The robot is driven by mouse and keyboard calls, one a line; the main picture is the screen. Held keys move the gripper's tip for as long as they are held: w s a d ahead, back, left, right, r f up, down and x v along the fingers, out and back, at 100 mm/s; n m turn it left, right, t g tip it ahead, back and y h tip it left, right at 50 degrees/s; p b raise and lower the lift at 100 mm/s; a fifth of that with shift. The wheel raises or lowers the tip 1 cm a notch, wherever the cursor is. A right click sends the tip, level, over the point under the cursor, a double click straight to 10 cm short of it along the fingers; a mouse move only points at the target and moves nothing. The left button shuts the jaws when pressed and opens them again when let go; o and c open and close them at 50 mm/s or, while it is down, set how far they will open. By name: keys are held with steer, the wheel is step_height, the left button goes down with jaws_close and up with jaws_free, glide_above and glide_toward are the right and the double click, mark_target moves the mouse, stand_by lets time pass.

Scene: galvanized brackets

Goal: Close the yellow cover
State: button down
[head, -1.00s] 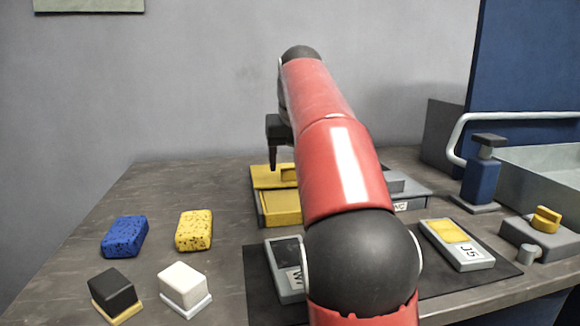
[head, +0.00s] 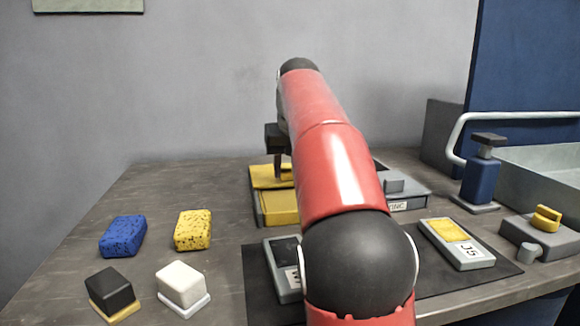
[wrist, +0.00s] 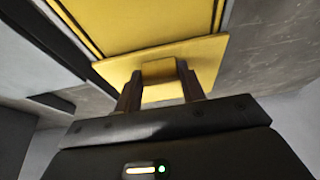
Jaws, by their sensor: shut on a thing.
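The yellow cover (head: 263,180) is on a low yellow box (head: 279,208) at the back middle of the bench, partly hidden by my arm in the head view. In the wrist view, the cover (wrist: 205,60) is a flat yellow plate with a raised block handle (wrist: 158,70). My gripper (wrist: 160,82) has one dark finger on each side of this handle and is shut on it. In the head view, my gripper (head: 279,172) points down at the cover.
A grey box (head: 408,190) stands right of the yellow box, partly hidden. A blue sponge (head: 122,236) and yellow sponge (head: 193,230) lie left. A blue dispenser (head: 481,178) and sink (head: 545,160) are right. A dark mat (head: 500,265) holds labelled grey trays (head: 458,250).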

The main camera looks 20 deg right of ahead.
steer(key=s+b, duration=0.1)
steer(key=s, duration=0.2)
steer(key=s+a+b, duration=0.1)
steer(key=s, duration=0.3)
steer(key=s+a+b, duration=0.1)
steer(key=s, duration=0.2)
steer(key=shift+s+a+b, duration=0.1)
steer(key=shift+s+b, duration=0.2)
steer(key=shift+s, duration=0.05)
steer(key=c, duration=0.8)
jaws_free()
steer(key=shift+c, duration=0.2)
steer(key=p+v, duration=0.2)
steer(key=v, duration=0.5)
steer(key=shift+s+r, duration=0.25)
steer(key=shift+r, duration=0.1)
